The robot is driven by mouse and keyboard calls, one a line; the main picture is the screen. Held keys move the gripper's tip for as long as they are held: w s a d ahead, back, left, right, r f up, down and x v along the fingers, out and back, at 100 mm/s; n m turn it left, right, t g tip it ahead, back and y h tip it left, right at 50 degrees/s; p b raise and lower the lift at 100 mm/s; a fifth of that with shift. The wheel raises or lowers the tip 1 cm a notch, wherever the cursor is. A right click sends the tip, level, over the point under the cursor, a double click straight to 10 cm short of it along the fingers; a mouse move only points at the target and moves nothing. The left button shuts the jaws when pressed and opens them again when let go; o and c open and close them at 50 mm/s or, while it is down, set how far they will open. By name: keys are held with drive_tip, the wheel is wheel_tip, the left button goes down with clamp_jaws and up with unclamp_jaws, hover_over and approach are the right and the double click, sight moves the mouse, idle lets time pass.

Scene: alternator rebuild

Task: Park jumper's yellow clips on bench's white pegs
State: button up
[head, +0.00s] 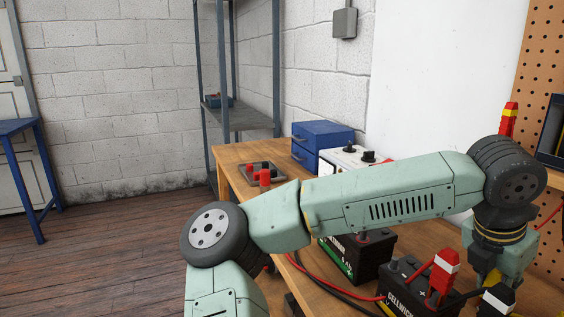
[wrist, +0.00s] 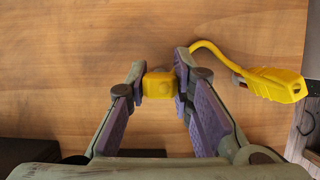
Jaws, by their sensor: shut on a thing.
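In the wrist view my gripper (wrist: 161,86) is shut on a blocky yellow piece (wrist: 159,86), which looks like one of the jumper's yellow clips seen end-on. A yellow cable (wrist: 212,47) curves from behind the right finger to the other yellow clip (wrist: 276,85). That clip is at the right, over or on the wooden bench top (wrist: 90,50); I cannot tell if it touches. I cannot make out the white pegs in either view.
A battery (head: 357,257) and a second battery (head: 415,290) stand on the bench. A red clip with a white band (head: 444,270) is on the second one. A blue drawer box (head: 321,135) and a grey tray (head: 262,170) are farther back. A pegboard (head: 548,60) is at right.

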drive_tip(key=shift+c, duration=0.6)
drive_tip(key=shift+r, duration=0.1)
drive_tip(key=shift+r+p, duration=1.1)
drive_tip(key=shift+r, duration=0.8)
drive_tip(key=shift+r+p, duration=0.4)
drive_tip(key=shift+r, duration=0.2)
wheel_tip(320, 180, up, 5)
drive_tip(key=p, duration=0.3)
drive_tip(key=shift+f, duration=0.2)
wheel_tip(320, 180, down, 6)
drive_tip(key=b, duration=0.5)
drive_tip(key=shift+f+b, duration=0.2)
drive_tip(key=shift+b, duration=0.15)
